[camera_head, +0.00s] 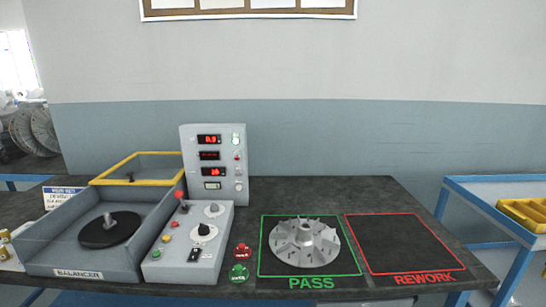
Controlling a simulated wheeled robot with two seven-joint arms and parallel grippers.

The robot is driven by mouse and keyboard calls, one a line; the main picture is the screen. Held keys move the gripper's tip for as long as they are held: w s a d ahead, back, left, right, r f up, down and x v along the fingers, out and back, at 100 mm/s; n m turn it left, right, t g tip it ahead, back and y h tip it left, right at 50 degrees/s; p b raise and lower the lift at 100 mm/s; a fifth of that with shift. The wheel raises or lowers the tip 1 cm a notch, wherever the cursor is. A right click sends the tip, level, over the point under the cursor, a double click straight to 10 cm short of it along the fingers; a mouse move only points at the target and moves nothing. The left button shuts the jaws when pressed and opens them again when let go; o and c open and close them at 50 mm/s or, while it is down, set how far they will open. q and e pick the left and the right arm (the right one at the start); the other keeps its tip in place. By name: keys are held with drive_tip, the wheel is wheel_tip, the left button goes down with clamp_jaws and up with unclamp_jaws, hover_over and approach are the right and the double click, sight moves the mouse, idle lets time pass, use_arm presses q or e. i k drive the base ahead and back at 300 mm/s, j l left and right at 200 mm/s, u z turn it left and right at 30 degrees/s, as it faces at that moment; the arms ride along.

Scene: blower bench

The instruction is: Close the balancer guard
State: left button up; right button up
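The balancer (80,273) is a grey open-topped box at the left of the bench. Inside it is a black disc (109,230) with a grey spindle standing up from it. The balancer guard (140,155) has a yellow frame around a see-through pane and a small dark knob near its lower edge. It stands raised at the back of the box, leaving the disc and spindle uncovered. Neither of my grippers is in view.
Right of the balancer are a control box (195,243) and a display tower (212,160). A silver bladed impeller (305,242) sits in the green PASS square. The red REWORK square (403,243) is empty. A blue-framed side table (500,190) holds a yellow bin (522,213).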

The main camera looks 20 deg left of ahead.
sight(99, 180)
drive_tip(key=u, duration=1.4)
drive_tip(key=i+j+z, duration=0.2)
drive_tip(key=j+z, duration=0.15)
drive_tip(key=j, duration=0.3)
drive_tip(key=i+j+z, duration=0.1)
drive_tip(key=j+z, duration=0.25)
drive_tip(key=j, duration=0.35)
drive_tip(key=j+z, duration=0.3)
drive_tip(key=j, duration=0.4)
